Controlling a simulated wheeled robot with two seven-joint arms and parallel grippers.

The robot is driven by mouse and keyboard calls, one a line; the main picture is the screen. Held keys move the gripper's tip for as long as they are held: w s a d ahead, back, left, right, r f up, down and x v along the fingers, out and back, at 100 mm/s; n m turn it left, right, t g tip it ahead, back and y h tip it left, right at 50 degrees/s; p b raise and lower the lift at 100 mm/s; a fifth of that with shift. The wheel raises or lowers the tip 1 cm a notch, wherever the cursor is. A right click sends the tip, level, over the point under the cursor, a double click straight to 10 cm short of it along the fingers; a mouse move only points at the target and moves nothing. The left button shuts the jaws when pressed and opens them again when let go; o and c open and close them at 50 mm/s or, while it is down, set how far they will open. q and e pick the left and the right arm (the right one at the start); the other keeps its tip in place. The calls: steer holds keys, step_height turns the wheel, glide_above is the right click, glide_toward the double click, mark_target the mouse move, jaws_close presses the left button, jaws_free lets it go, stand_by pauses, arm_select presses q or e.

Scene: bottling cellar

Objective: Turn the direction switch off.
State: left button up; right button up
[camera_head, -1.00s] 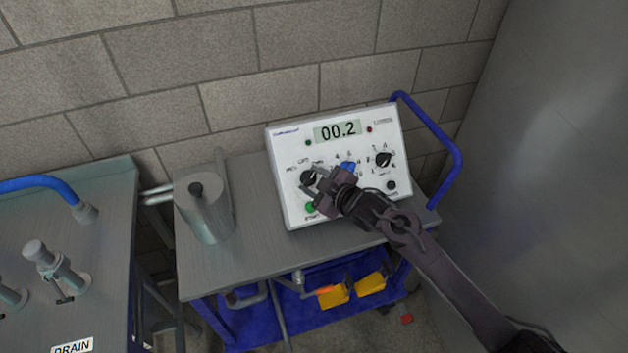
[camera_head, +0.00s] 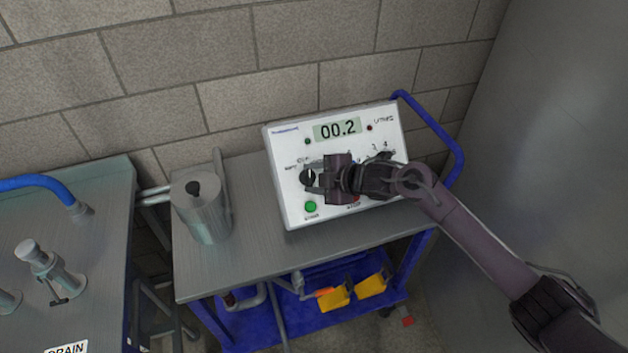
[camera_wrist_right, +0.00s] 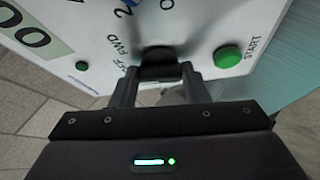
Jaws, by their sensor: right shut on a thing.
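The direction switch is a black knob (camera_head: 307,176) at the left of the white control box (camera_head: 287,205), beside OFF and FWD lettering. The knob also shows in the right wrist view (camera_wrist_right: 158,62), between the two fingertips. My right gripper (camera_head: 318,180) reaches in from the right across the box's face and is shut on this knob; its fingers also show in the right wrist view (camera_wrist_right: 160,78). The knob's exact pointer direction is hidden. The box's display (camera_head: 337,129) reads 00.2. My left gripper is not in view.
The green START button (camera_head: 310,207) is just below the knob. A metal canister (camera_head: 205,215) stands left on the cart top (camera_head: 250,240). A blue handle (camera_head: 440,130) rises at right, and a brick wall stands behind.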

steer(key=shift+n+g+b, duration=0.3)
steer(key=shift+n+g, duration=0.1)
steer(key=shift+n, duration=0.6)
steer(key=o, duration=1)
steer(key=b+v, duration=0.1)
steer(key=v, duration=0.6)
steer(key=shift+s+d+r, duration=0.15)
steer(key=shift+d+r, duration=0.05)
steer(key=shift+r, duration=0.15)
